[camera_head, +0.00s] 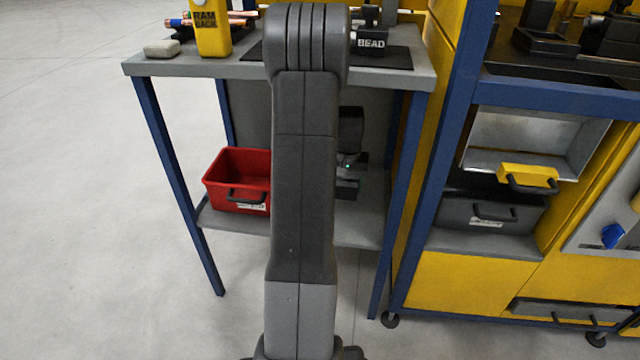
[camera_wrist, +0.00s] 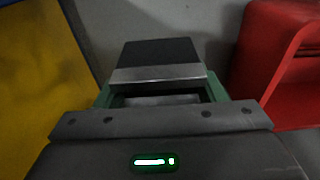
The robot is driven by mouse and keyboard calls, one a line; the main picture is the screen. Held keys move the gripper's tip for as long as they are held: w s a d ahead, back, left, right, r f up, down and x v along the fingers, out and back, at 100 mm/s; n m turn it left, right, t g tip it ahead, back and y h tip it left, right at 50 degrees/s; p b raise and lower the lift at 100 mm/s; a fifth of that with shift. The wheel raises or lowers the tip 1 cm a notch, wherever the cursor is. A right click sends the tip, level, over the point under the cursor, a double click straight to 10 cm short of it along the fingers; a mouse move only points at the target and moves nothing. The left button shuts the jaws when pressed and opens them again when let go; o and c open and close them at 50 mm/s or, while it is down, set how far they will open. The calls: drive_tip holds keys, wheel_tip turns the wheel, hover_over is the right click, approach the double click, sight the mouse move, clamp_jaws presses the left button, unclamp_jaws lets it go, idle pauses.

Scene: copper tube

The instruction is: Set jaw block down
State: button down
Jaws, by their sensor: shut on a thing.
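The jaw block (camera_wrist: 158,55) is a dark block with a bright metal edge, seen in the wrist view. My gripper (camera_wrist: 160,92) is shut on it, with a green finger showing at each side. In the head view my gripper (camera_head: 350,178) is partly hidden behind my arm, low over the lower shelf (camera_head: 315,230) of the blue-legged bench, right of the red bin (camera_head: 225,180). I cannot tell whether the block touches the shelf, as its underside is hidden.
The red bin also shows close at the right in the wrist view (camera_wrist: 270,60). A yellow panel (camera_wrist: 40,70) is at the left there. The bench top (camera_head: 150,67) above holds a yellow "RAM BACK" piece (camera_head: 211,30) and a "BEAD" block (camera_head: 371,44). The shelf front looks clear.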

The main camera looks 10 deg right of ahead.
wheel_tip(320, 180, down, 9)
drive_tip(key=b, duration=0.3)
drive_tip(key=shift+f+b, duration=0.1)
drive_tip(key=shift+b, duration=0.2)
drive_tip(key=shift+c, duration=1.6)
unclamp_jaws()
drive_tip(key=shift+s, duration=0.1)
drive_tip(key=r+p, duration=0.1)
drive_tip(key=r, duration=0.1)
drive_tip(key=r+p, duration=0.1)
drive_tip(key=r, duration=0.2)
drive_tip(key=r+p, duration=0.1)
drive_tip(key=r, duration=0.1)
drive_tip(key=shift+s+a+r, duration=0.15)
drive_tip(key=shift+s+r, duration=0.15)
drive_tip(key=shift+s, duration=0.1)
